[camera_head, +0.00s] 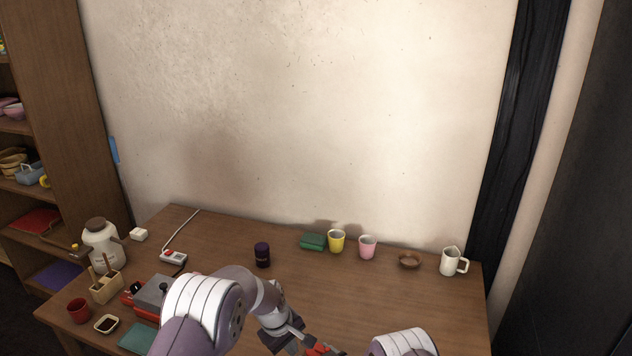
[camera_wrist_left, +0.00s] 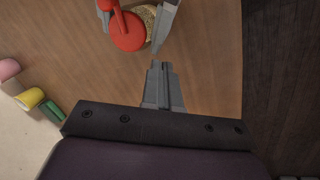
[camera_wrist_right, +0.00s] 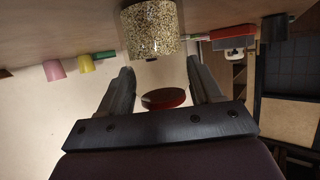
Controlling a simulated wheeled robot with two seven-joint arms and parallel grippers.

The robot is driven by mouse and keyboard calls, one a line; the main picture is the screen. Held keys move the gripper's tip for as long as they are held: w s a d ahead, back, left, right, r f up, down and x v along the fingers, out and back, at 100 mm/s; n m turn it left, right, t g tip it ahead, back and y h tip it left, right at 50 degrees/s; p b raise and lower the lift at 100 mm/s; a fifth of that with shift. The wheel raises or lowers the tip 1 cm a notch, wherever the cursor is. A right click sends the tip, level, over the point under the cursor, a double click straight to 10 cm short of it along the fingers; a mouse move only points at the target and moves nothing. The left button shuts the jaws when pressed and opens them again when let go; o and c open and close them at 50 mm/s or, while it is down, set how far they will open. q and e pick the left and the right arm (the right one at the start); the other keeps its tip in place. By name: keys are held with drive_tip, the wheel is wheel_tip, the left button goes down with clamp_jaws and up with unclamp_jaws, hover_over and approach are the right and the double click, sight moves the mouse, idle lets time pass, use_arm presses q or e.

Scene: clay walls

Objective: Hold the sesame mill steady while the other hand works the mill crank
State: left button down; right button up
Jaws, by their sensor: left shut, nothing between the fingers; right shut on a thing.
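The sesame mill has a clear body full of pale seeds and red parts. In the right wrist view the seed-filled body (camera_wrist_right: 152,30) sits between the tips of my right gripper (camera_wrist_right: 160,75), which is shut on it. A red disc (camera_wrist_right: 165,98) shows between those fingers. In the left wrist view the mill's red top and crank arm (camera_wrist_left: 128,32) show at the upper edge, beside a grey finger of the right gripper. My left gripper (camera_wrist_left: 162,66) is shut, empty and apart from the mill. In the head view the mill (camera_head: 322,349) is mostly cut off beside my left gripper (camera_head: 290,342).
Along the table's back stand a dark jar (camera_head: 262,255), green box (camera_head: 313,241), yellow cup (camera_head: 337,241), pink cup (camera_head: 368,247), brown bowl (camera_head: 409,261) and white mug (camera_head: 452,261). A grey-and-red box (camera_head: 152,294) and a white pot (camera_head: 104,245) stand left.

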use_arm(q)
drive_tip(key=shift+w+d, duration=0.2)
drive_tip(key=shift+d, duration=0.4)
idle(0.7)
drive_tip(key=shift+s+d, duration=0.2)
drive_tip(key=shift+s, duration=0.3)
drive_tip(key=shift+s+d, duration=0.85)
drive_tip(key=shift+d, duration=0.05)
drive_tip(key=shift+d, duration=0.15)
idle(0.4)
drive_tip(key=shift+s, duration=0.15)
drive_tip(key=w+d+v, duration=0.1)
drive_tip(key=v, duration=0.5)
drive_tip(key=shift+s+a, duration=0.2)
drive_tip(key=shift+s, duration=0.1)
